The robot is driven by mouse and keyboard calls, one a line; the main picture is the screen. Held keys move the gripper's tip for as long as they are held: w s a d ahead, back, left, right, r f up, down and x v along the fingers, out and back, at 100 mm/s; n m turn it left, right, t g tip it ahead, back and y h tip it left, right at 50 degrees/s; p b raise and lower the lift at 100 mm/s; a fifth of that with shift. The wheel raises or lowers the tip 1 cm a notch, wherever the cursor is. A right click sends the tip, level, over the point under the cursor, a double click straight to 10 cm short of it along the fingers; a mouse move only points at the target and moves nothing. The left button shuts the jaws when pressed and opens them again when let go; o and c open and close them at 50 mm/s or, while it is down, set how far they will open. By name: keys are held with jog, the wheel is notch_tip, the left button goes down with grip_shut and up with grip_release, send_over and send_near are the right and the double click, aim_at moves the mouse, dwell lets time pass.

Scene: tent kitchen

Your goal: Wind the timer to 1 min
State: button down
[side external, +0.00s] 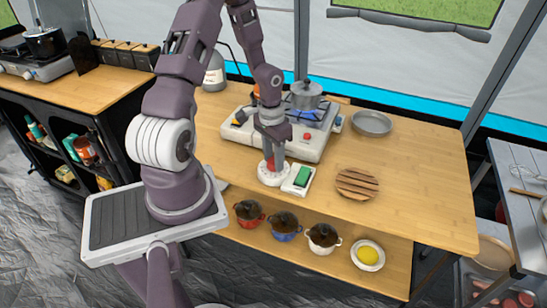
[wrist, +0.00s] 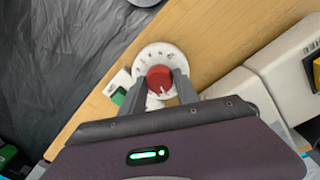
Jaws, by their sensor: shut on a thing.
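The timer is a round white dial (side external: 265,180) with a red knob, standing on the wooden table near its front edge. In the wrist view the dial (wrist: 147,52) shows dark marks around its rim. The red knob (wrist: 159,77) sits at its middle, with a white pointer mark toward the bottom of the picture. My gripper (wrist: 160,84) points down over the timer, shut on the red knob with one finger on each side. In the side view my gripper (side external: 271,160) hides part of the knob.
A white block with a green button (side external: 302,176) stands right beside the timer. A stove (side external: 310,145) with a lidded pot (side external: 306,95) is behind. A slatted wooden trivet (side external: 358,183) lies to the right, and a metal pan (side external: 371,123) behind it. The table's right end is clear.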

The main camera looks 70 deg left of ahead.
aim_at(273, 159)
jog(key=shift+m, duration=0.8)
jog(key=c, duration=0.9)
grip_release()
jog(key=r, duration=0.7)
jog(key=shift+a, duration=0.2)
jog(key=shift+r, duration=0.15)
jog(key=s+d+r+t+y, duration=0.1)
jog(key=d+r+y, duration=0.1)
jog(key=d+r, duration=0.45)
jog(key=s+d+r+t+y, duration=0.1)
jog(key=d+r, duration=0.3)
jog(key=r, duration=0.5)
jog(key=s+d+r+m+t+h, duration=0.1)
jog(key=s+d+r+t+h, duration=0.1)
jog(key=s+d+r, duration=0.4)
jog(key=s+d+t, duration=0.1)
jog(key=s+d, duration=0.2)
jog(key=d, duration=0.1)
jog(key=shift+r, duration=0.15)
